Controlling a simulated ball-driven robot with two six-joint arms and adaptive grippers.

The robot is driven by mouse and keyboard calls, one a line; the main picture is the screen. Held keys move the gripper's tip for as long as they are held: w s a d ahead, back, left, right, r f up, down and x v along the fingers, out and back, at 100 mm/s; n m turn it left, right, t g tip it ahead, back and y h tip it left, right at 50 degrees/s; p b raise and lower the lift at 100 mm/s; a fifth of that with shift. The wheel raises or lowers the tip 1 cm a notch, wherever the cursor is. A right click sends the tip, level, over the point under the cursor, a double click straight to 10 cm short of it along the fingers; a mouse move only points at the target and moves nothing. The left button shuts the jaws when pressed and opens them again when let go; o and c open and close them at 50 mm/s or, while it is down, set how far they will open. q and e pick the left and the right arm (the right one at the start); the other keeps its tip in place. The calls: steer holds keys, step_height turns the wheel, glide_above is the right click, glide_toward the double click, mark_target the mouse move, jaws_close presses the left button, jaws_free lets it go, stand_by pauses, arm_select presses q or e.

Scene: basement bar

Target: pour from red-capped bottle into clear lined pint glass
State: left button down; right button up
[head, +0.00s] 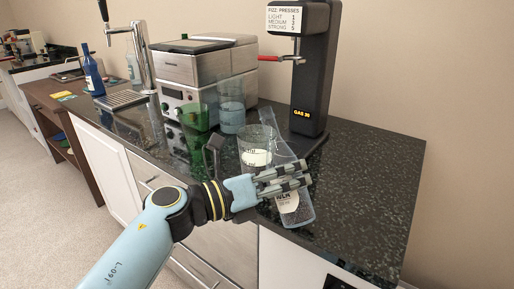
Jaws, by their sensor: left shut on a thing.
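My left gripper (307,172) reaches in from the bottom left and is shut on a clear bottle (301,216) with a white label. The bottle slants across the picture, its wide end toward the bottom right. I see no red cap on it, and the fingers hide its middle. A clear glass (257,133) with a white patch stands on the counter just left of the bottle. I cannot tell whether the two touch. Another clear glass (231,115), bluish in its lower part, stands farther back. My right gripper is out of view.
A green glass (195,120) stands left of the clear glasses. Behind are a steel machine (196,65) and a black soda machine (315,75) with a red lever. A tap (140,60) and blue bottle (92,75) are left. The dark counter (375,165) is bare at right.

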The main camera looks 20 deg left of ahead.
mark_target(277, 153)
arm_select(q)
steer(key=m+b, duration=0.2)
steer(key=f+m+b, duration=0.1)
steer(key=m, duration=0.1)
steer(key=f+m+b, duration=0.1)
steer(key=m+b, duration=0.1)
steer(key=shift+w+a+b, duration=0.35)
steer(key=shift+w+a+r+m+b, duration=0.15)
steer(key=shift+w+a+m+b, duration=0.05)
steer(key=shift+m+b, duration=0.65)
steer(key=shift+r+m, duration=0.15)
steer(key=shift+m, duration=0.1)
step_height(277, 153, up, 6)
steer(key=p, duration=0.5)
steer(key=shift+p, duration=0.3)
steer(key=s+a+f+n+t+y+b, duration=0.1)
steer(key=s+a+f+b, duration=0.4)
steer(key=a+f, duration=0.4)
steer(key=s+a+r+n+t+y, duration=0.1)
steer(key=s+a+r, duration=0.1)
steer(key=r, duration=0.3)
steer(key=s+a+r+n+t+y, duration=0.1)
steer(key=s+a+r+y, duration=0.1)
steer(key=r, duration=0.4)
steer(key=shift+n+t, duration=0.3)
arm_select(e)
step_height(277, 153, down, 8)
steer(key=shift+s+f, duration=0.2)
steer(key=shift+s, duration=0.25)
